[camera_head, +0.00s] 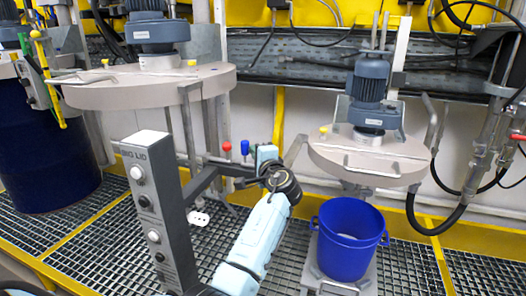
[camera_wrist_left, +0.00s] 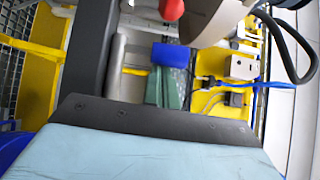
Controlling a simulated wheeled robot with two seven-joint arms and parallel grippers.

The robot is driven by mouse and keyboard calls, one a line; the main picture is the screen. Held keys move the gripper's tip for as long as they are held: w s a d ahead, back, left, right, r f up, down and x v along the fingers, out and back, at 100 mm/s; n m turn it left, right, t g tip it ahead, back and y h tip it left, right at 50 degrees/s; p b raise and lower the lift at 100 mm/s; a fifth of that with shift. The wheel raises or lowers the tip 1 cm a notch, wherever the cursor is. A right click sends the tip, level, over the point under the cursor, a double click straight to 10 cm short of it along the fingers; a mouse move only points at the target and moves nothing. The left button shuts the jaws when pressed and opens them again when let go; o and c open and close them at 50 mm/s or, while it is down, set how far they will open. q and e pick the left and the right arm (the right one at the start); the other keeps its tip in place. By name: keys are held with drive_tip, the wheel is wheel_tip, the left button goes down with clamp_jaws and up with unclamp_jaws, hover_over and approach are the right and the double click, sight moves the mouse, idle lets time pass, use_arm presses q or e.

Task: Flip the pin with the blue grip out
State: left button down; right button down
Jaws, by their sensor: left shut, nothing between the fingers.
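The pin's blue grip (camera_head: 245,148) stands on the dark bracket arm beside the control post, just right of a red grip (camera_head: 227,147). In the left wrist view the blue grip (camera_wrist_left: 170,54) shows just beyond the fingertips, with the red grip (camera_wrist_left: 171,9) above it at the top edge. My left gripper (camera_head: 264,153) is right of the blue grip and close to it. Its fingers (camera_wrist_left: 168,74) are shut with nothing between them. I cannot tell whether they touch the blue grip. The pin's lower part is hidden. My right gripper is not in view.
A grey control post (camera_head: 158,215) labelled BIG LID stands left of my left arm. Agitator lids with motors hang at the upper left (camera_head: 150,85) and right (camera_head: 368,157). A blue bucket (camera_head: 346,250) stands under the right lid. A dark drum (camera_head: 40,150) is far left.

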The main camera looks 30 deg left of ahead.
use_arm(q)
drive_tip(key=shift+s+a, duration=0.1)
drive_tip(key=shift+a, duration=0.1)
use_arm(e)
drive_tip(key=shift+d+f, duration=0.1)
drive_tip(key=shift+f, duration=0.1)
